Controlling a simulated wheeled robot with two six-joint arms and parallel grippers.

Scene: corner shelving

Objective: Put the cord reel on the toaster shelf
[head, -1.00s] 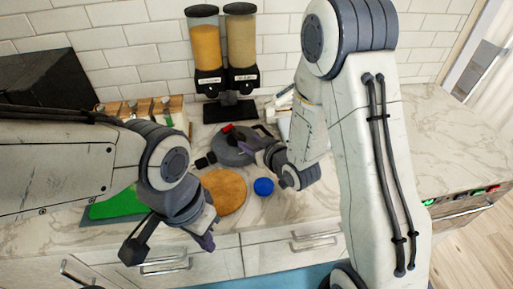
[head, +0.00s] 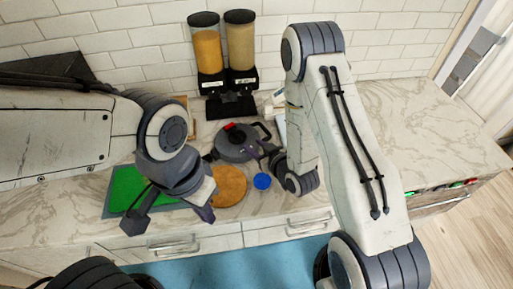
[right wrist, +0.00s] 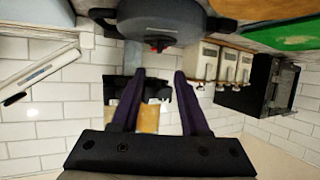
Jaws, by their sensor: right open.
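I cannot make out a cord reel or a toaster shelf for certain in either view. My right gripper (head: 262,150) is open and empty. In the head view it is over or beside a grey lidded pot (head: 235,146) with a red knob and dark handles; I cannot tell if they touch. In the right wrist view its two purple-dark fingers (right wrist: 153,100) are apart with nothing between them, and the grey pot (right wrist: 185,15) shows beyond.
A green board (head: 128,190), a round wooden board (head: 229,187) and a small blue disc (head: 262,181) lie on the marble counter (head: 400,125). A twin dispenser (head: 224,60) stands against the tiled wall. A black box-shaped appliance (right wrist: 262,85) shows in the wrist view.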

